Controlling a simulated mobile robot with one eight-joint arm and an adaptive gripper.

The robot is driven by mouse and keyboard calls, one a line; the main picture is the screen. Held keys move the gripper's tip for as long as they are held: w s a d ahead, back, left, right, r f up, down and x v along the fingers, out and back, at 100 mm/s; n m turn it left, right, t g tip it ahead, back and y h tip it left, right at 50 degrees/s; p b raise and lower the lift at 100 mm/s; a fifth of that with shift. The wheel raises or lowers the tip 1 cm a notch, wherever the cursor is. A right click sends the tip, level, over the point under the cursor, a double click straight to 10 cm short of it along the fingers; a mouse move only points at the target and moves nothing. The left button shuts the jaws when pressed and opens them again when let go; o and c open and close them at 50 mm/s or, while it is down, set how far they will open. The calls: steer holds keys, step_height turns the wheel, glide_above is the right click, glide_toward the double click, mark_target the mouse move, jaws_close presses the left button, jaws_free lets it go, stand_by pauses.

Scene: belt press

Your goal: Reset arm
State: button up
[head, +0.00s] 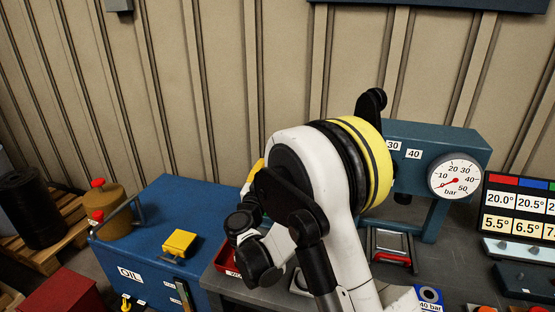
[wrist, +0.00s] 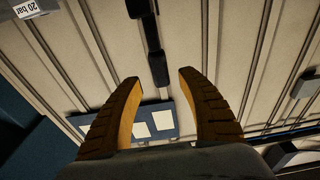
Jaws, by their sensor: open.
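My gripper (wrist: 161,82) is open, with its two orange-brown ribbed fingers spread apart and nothing between them. In the wrist view the fingers point toward the ribbed beige wall (wrist: 225,45). In the head view my white arm with a yellow band fills the middle and hides most of my gripper; I cannot make out its fingertips there. The blue press (head: 450,142) stands behind my arm, partly covered by it. Its round gauge (head: 455,177) shows on the right, with labels 30 and 40 visible on the beam.
A blue oil cabinet (head: 165,215) with a yellow block (head: 179,243) on top stands left of my arm. A red tray (head: 228,262) lies on the grey bench close to my arm. A black drum (head: 32,208) is far left.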

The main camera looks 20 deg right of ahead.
steer(key=shift+v, duration=1)
steer(key=shift+s+d+r, duration=0.15)
steer(key=shift+d, duration=0.1)
steer(key=s+d+r+n+g+y, duration=0.15)
steer(key=s+d+g+y, duration=0.4)
steer(key=s, duration=0.85)
steer(key=s+a+f+n+g+y, duration=0.2)
steer(key=s+a, duration=0.1)
steer(key=s, duration=0.7)
steer(key=s+a+f+n+g+y, duration=0.1)
steer(key=s+a+f+n+y, duration=0.1)
steer(key=s, duration=0.8)
steer(key=shift+a+f+n+g+y, duration=0.3)
steer(key=shift+a+n+y, duration=0.4)
steer(key=shift+a, duration=0.3)
steer(key=shift+s, duration=0.15)
